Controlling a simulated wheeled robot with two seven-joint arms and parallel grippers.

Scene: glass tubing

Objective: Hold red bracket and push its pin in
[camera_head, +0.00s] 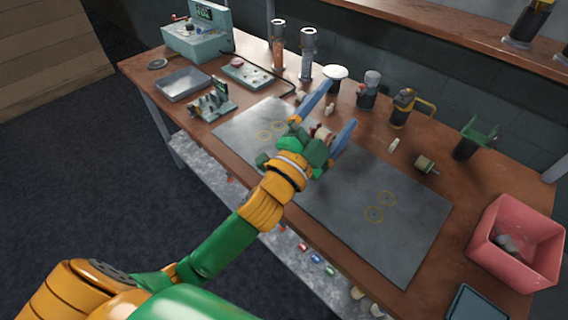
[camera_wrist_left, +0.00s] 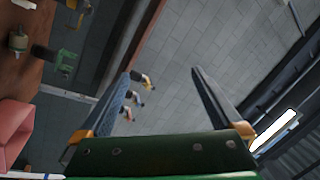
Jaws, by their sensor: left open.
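My left gripper (camera_head: 337,106) is raised over the dark grey mat (camera_head: 330,205), its two blue fingers spread wide. In the left wrist view the fingers (camera_wrist_left: 161,76) are also apart with nothing between them. A small reddish part (camera_head: 322,133) shows just behind the gripper body in the head view. It is mostly hidden, and I cannot tell whether it is the red bracket or where its pin is. A green bracket-like part (camera_head: 475,138) stands at the back right of the bench and shows in the left wrist view (camera_wrist_left: 66,56). My right gripper is not in view.
A pink bin (camera_head: 515,243) stands at the bench's right end. Several pump-like parts and tall cylinders (camera_head: 308,52) line the back edge. A teal instrument (camera_head: 197,37) and a metal tray (camera_head: 183,84) are at the left. The mat's right half is clear.

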